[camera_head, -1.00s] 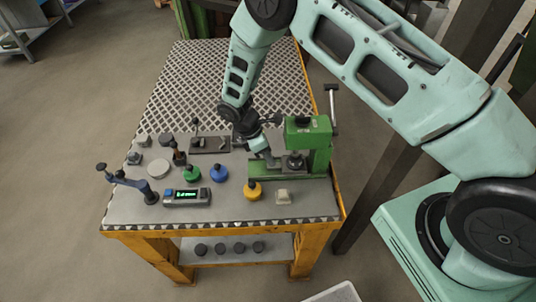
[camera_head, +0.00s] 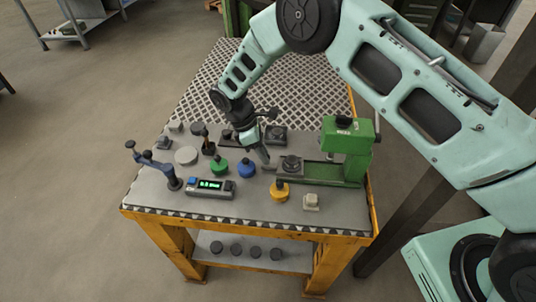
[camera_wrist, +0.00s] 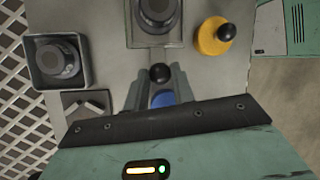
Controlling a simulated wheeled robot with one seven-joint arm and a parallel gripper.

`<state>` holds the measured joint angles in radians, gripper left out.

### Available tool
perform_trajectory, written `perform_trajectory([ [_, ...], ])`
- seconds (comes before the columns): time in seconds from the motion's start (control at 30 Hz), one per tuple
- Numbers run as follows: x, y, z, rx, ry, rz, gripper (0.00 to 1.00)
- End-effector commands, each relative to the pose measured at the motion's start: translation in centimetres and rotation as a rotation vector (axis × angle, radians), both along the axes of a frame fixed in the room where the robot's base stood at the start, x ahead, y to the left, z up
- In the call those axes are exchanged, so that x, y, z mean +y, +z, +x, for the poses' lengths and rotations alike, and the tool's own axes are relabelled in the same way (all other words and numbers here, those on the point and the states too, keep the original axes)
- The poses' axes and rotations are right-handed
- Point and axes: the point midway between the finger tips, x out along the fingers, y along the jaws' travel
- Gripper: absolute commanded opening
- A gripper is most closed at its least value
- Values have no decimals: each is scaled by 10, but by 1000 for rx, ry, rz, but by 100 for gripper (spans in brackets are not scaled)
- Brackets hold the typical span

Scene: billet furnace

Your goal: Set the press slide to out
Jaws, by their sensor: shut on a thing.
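The green press (camera_head: 347,145) stands at the right of the bench. Its slide (camera_head: 291,165), a flat plate with a dark round die on top, sticks out to the left of the press body. The slide also shows at the top of the wrist view (camera_wrist: 134,38). My gripper (camera_head: 266,158) is at the slide's left end, pointing down. In the wrist view its fingers (camera_wrist: 158,80) are shut around a black ball knob (camera_wrist: 160,73) at the slide's near end.
A blue-based knob piece (camera_head: 246,169) stands close to my gripper. Green (camera_head: 219,167) and yellow (camera_head: 280,190) ones stand nearby. A digital readout box (camera_head: 210,188) and a pale block (camera_head: 311,202) lie at the front. A square dark holder (camera_head: 276,134) sits behind.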

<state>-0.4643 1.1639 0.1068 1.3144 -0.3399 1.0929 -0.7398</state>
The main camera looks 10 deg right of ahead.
Motion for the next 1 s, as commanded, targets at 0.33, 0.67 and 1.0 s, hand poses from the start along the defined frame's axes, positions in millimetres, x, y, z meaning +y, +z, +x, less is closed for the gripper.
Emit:
perform_trajectory([
  [0.33,4,1,2,-7,4,9,46],
  [0.67,11,17,6,-10,3,11,46],
  [1.0,39,86,23,-13,4,12,46],
])
